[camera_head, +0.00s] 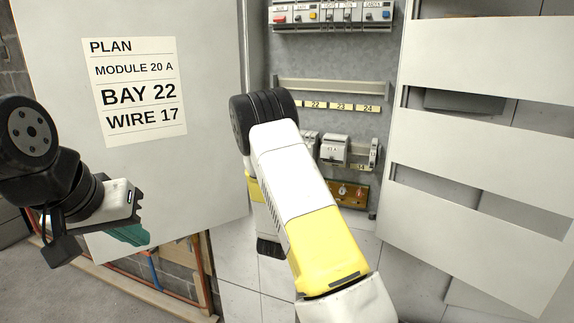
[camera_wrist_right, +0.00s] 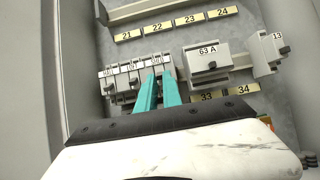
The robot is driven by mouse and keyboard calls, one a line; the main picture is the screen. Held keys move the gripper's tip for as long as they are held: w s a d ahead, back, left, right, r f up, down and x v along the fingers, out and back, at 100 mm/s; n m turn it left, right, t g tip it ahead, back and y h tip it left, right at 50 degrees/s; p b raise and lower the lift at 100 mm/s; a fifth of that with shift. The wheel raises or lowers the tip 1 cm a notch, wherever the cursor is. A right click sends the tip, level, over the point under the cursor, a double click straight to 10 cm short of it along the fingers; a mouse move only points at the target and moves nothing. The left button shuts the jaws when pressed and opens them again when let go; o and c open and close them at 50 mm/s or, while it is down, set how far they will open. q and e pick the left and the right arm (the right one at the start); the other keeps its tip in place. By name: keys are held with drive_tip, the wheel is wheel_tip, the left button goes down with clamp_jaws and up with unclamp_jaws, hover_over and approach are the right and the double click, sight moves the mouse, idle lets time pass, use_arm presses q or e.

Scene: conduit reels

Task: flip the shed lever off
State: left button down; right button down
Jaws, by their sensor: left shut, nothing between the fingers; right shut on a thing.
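A row of narrow grey breaker modules (camera_wrist_right: 130,82) sits on the lower rail in the right wrist view. The rightmost label appears to read SHED, though it is small and blurred. My right gripper (camera_wrist_right: 160,82) has its teal fingers close together at that module, shut on a small part there, which the fingers mostly hide; I cannot read the lever's position. In the head view my right arm covers this gripper and most of the modules. My left gripper (camera_head: 132,236) is shut and empty, at the left in front of the open panel door.
Right of the modules are a 63 A block (camera_wrist_right: 207,61) and a module marked 13 (camera_wrist_right: 267,52). Yellow number strips (camera_head: 340,107) lie above. The plan sheet (camera_head: 136,91) reads module 20 A, bay 22, wire 17. A slotted panel (camera_head: 490,120) stands at the right.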

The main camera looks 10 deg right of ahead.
idle(0.4)
drive_tip(key=c, duration=1.5)
unclamp_jaws()
drive_tip(key=shift+a+f, duration=0.1)
drive_tip(key=shift+f, duration=0.05)
drive_tip(key=v, duration=0.7)
drive_tip(key=shift+s+f, duration=0.2)
drive_tip(key=shift+s, duration=0.1)
drive_tip(key=shift+r, duration=0.1)
